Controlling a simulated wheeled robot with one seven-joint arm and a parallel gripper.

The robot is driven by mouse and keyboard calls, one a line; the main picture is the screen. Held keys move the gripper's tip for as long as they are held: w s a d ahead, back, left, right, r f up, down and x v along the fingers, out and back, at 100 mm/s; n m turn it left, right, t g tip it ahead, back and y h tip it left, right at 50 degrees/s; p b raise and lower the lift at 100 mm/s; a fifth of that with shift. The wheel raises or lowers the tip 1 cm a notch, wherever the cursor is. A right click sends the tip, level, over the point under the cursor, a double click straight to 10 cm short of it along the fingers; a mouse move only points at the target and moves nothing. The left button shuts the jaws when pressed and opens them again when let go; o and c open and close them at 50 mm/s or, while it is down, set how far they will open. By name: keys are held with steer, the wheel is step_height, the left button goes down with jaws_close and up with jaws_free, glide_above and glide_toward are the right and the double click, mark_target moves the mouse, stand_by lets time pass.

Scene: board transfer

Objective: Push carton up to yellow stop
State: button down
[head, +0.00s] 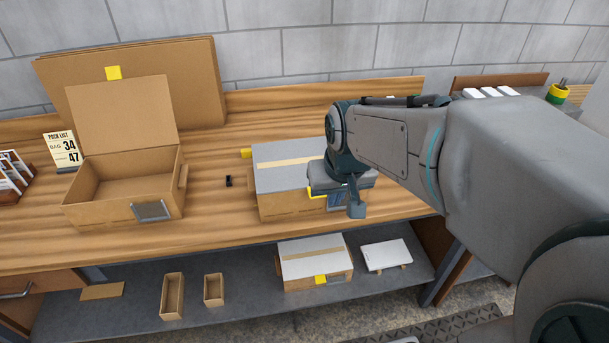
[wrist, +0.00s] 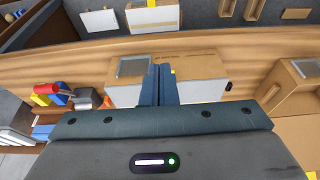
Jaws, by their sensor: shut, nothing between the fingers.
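The closed carton (head: 287,180), with a grey-white top and a strip of brown tape, sits on the wooden bench at the centre. A small yellow block (head: 246,153), which looks like the stop, shows at its back left corner; any gap between them is unclear. My gripper (head: 356,210) is shut and empty, at the carton's right part, and it hides some of the top and front. In the wrist view my shut fingers (wrist: 158,84) overlap the carton (wrist: 200,67). I cannot tell whether they touch it.
An open carton (head: 82,209) stands at the left, with a small black item (head: 228,181) between the cartons. Flat cardboard (head: 185,70) leans at the back wall. The lower shelf (head: 235,259) holds another carton (head: 315,272) and small boxes.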

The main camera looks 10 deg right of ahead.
steer(key=w+f+p, duration=0.2)
steer(key=w+f, duration=0.7)
steer(key=f, duration=0.2)
steer(key=shift+w+f, duration=0.2)
steer(key=shift+w, duration=0.15)
steer(key=shift+a, duration=0.1)
